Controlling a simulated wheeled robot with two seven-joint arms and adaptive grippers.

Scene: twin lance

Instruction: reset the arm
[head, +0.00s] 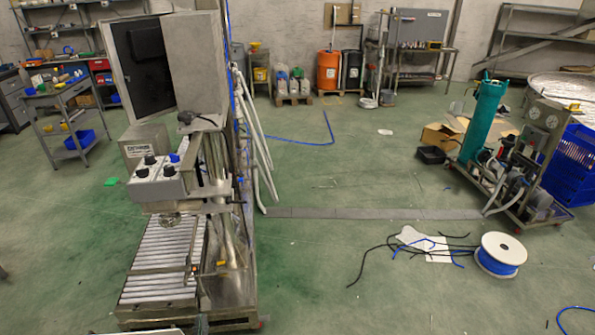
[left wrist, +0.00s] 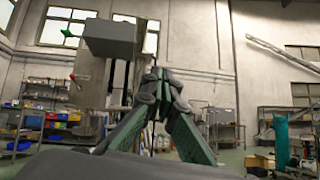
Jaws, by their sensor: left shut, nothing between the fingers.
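My left gripper (left wrist: 156,88) shows in the left wrist view, its dark fingers with green pads drawn together at the tips. It is shut and holds nothing. It points up and away over the room, with the wall and windows behind it. In the head view only a small dark part at the bottom edge, in front of the roller conveyor, may belong to it; I cannot tell its shape there. My right gripper is in neither view.
A machine with a roller conveyor (head: 160,262) and an open grey cabinet (head: 197,62) stands left of centre. A cable spool (head: 500,254) and loose cables lie on the floor at right. A cart with a teal cylinder (head: 485,118) stands beyond. The green floor between is mostly clear.

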